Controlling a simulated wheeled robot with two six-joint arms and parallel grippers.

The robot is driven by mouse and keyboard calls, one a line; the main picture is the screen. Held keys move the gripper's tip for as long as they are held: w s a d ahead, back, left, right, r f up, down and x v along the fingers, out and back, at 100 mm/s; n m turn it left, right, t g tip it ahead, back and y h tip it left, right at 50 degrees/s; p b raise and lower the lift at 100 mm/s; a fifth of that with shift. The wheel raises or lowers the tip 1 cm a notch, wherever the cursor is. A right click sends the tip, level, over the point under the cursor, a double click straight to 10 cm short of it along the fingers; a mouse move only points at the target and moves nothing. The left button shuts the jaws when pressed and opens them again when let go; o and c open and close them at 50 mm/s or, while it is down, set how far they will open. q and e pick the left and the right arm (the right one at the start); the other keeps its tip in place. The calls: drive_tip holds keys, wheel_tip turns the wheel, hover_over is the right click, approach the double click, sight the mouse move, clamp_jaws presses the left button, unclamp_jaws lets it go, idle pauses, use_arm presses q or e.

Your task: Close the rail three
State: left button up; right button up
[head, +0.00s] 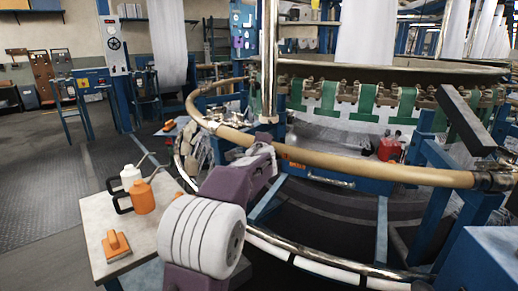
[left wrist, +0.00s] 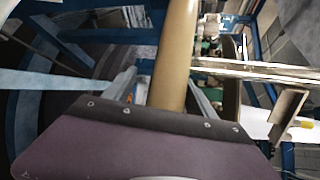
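A tan rail (head: 350,163) with metal end fittings curves across the front of the circular loom. I cannot tell from any marking which rail is number three. My left gripper (head: 258,150) is at the rail's left-middle part, and my purple wrist hides some of the rail there. In the left wrist view the rail (left wrist: 172,60) runs between the two fingers of my left gripper (left wrist: 163,92). The fingers stand apart, with a small gap visible on the rail's left side. My right gripper is not in view.
A small table (head: 165,225) at the left holds an orange bottle (head: 143,197), a white bottle (head: 130,176) and an orange-handled tool (head: 117,243). A dark bar (head: 465,120) slants above the rail's right end. A lower metal ring (head: 330,265) curves below. Floor at the far left is clear.

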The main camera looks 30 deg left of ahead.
use_arm(q)
drive_tip(key=v, duration=0.9)
idle(0.4)
